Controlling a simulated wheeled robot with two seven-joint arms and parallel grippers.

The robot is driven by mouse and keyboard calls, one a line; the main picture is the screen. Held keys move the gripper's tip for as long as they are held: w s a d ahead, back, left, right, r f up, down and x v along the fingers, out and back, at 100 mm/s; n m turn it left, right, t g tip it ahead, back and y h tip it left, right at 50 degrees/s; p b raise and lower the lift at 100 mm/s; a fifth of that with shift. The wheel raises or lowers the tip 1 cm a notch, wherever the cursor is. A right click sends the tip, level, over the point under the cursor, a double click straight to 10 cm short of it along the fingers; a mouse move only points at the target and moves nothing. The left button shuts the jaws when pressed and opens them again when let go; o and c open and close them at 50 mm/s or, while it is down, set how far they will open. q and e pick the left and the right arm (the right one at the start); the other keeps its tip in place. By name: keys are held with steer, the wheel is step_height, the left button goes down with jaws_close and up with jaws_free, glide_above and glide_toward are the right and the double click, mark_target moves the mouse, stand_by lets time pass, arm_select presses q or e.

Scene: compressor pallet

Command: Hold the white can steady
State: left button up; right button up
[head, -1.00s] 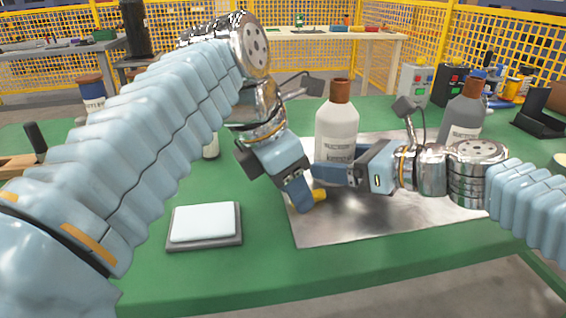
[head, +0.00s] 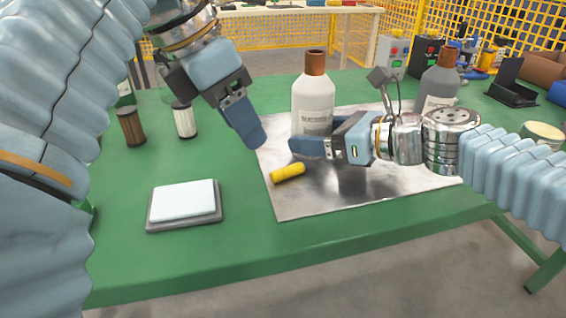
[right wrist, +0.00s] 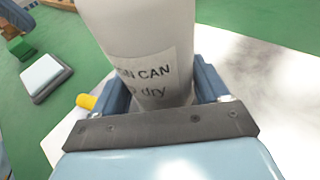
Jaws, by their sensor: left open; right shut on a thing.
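The white can (head: 313,100) has a brown cap and stands upright on the metal sheet (head: 310,200). My right gripper (head: 308,148) is shut on the lower part of the can from the right side. In the right wrist view the white can (right wrist: 140,45) sits between the two blue fingers, its printed label facing the camera. My left gripper (head: 255,138) is open and empty, tilted downward to the left of the can and apart from it.
A yellow cylinder (head: 287,173) lies on the sheet just in front of the can. A white pad on a grey base (head: 184,205) lies at front left. A grey bottle (head: 438,85) stands behind my right wrist. Brown (head: 131,126) and white (head: 184,120) cylinders stand at left.

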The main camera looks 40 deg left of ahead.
mark_target(272, 175)
arm_select(q)
steer(key=x, duration=0.9)
steer(key=shift+s+d+f, duration=0.1)
steer(key=shift+d+f, duration=0.1)
steer(key=shift+d, duration=0.05)
jaws_close()
